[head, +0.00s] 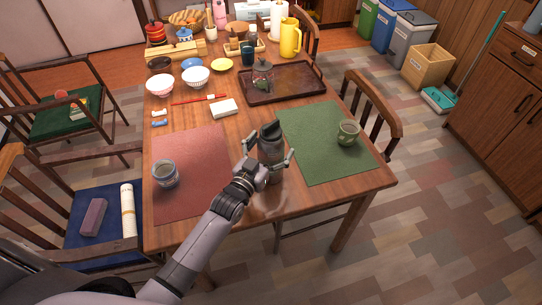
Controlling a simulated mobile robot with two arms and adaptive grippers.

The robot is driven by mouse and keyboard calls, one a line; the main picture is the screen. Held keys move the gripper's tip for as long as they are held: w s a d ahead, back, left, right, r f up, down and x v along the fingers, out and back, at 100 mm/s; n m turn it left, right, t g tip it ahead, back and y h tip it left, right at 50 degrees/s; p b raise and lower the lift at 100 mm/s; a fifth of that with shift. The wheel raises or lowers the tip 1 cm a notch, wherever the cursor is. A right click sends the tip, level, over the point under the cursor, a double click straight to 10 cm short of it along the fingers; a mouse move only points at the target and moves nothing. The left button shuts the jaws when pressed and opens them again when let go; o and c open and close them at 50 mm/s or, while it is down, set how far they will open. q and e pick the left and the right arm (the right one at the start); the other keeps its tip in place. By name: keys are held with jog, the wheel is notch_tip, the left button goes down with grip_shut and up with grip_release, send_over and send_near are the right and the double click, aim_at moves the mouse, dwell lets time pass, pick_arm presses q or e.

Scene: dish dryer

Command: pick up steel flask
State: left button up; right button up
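The steel flask (270,147), grey with a dark cap, stands upright on the wooden table between the red mat and the green mat. My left gripper (266,162) is at the flask's near side, with its fingers spread to the left and right of the body. The fingers look open, and I see no clear grip on the flask. My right gripper is not in view.
A grey-blue cup (165,174) stands on the red mat (190,205), and a green cup (348,133) on the green mat (318,165). A brown tray (300,80) with a glass jar (263,77) lies behind. A white block (223,108) is behind left.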

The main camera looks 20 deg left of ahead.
pick_arm(q)
jog(key=shift+c, duration=0.3)
jog(key=c, duration=2)
jog(key=shift+r, duration=0.15)
